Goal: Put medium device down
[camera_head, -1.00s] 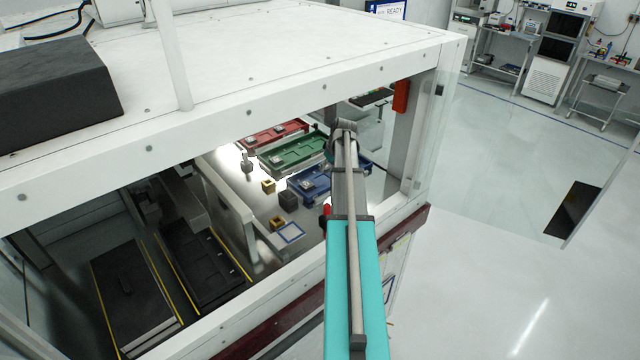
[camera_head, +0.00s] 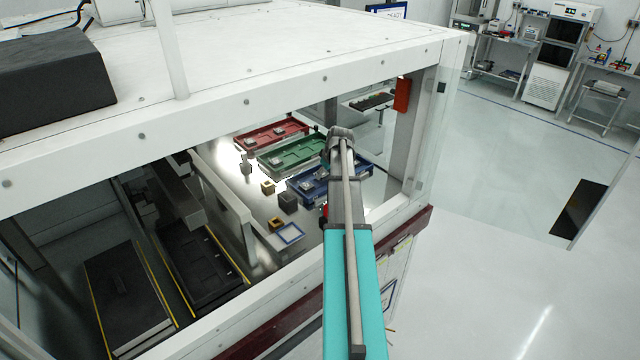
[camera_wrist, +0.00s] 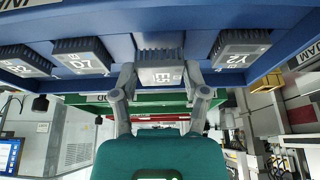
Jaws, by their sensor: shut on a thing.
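My gripper (camera_wrist: 161,78) shows in the wrist view with one finger on each side of a dark, ribbed device (camera_wrist: 160,58) with a pale labelled face. It is shut on this device. The device is at the blue tray (camera_wrist: 250,14), in line with other devices; I cannot tell whether it touches the tray floor. In the head view the blue tray (camera_head: 308,192) lies inside the enclosure, partly behind my arm. My gripper and the held device are hidden there.
Devices labelled D7 (camera_wrist: 88,60) and Y2 (camera_wrist: 238,50) flank the held one. Green (camera_head: 290,152) and red (camera_head: 270,134) trays lie beyond the blue one. Small blocks and a blue-framed square (camera_head: 290,234) lie left of my arm. The enclosure's white frame (camera_head: 300,85) surrounds the opening.

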